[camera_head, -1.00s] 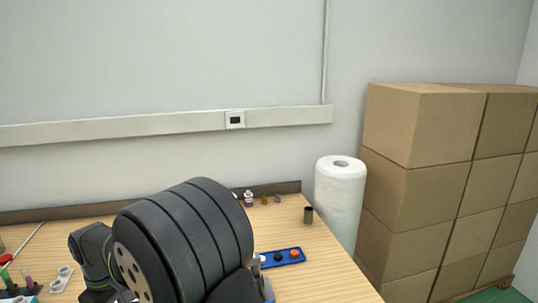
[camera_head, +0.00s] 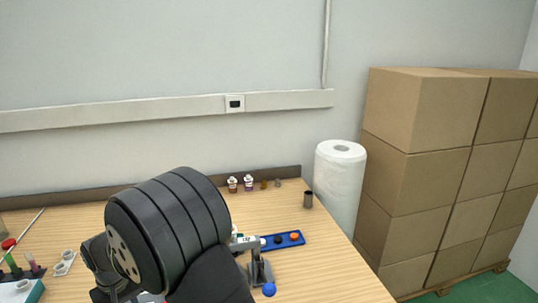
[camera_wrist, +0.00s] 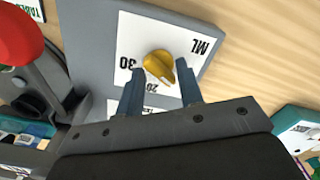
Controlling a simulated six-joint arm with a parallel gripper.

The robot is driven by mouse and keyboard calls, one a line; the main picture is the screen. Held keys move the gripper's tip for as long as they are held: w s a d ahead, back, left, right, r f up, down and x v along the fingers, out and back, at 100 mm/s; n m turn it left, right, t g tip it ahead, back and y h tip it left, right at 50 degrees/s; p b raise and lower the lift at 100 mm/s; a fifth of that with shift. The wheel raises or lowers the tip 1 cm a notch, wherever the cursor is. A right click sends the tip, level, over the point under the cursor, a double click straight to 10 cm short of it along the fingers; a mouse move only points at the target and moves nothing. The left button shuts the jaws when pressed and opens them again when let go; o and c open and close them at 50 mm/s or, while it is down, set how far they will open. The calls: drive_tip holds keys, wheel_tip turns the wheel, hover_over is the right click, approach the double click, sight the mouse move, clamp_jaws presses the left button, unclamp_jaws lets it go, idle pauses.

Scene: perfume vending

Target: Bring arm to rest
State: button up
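My gripper (camera_wrist: 160,82) shows in the wrist view with its two blue-grey fingers apart. A yellow knob (camera_wrist: 158,68) on a white dial panel (camera_wrist: 198,40) marked ML, 20 and 30 lies just beyond and between the fingertips, with a gap on either side. I see nothing held. In the head view my dark arm fills the lower left middle of the picture, bent over the table, and my gripper is hidden there.
A paper roll (camera_head: 340,190) and stacked boxes (camera_head: 440,150) stand right.

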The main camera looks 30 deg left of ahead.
drive_tip(key=shift+m, duration=2.2)
drive_tip(key=shift+r, duration=0.1)
wheel_tip(320, 180, up, 17)
drive_tip(key=n, duration=0.9)
wheel_tip(320, 180, down, 17)
drive_tip(key=shift+f, duration=0.1)
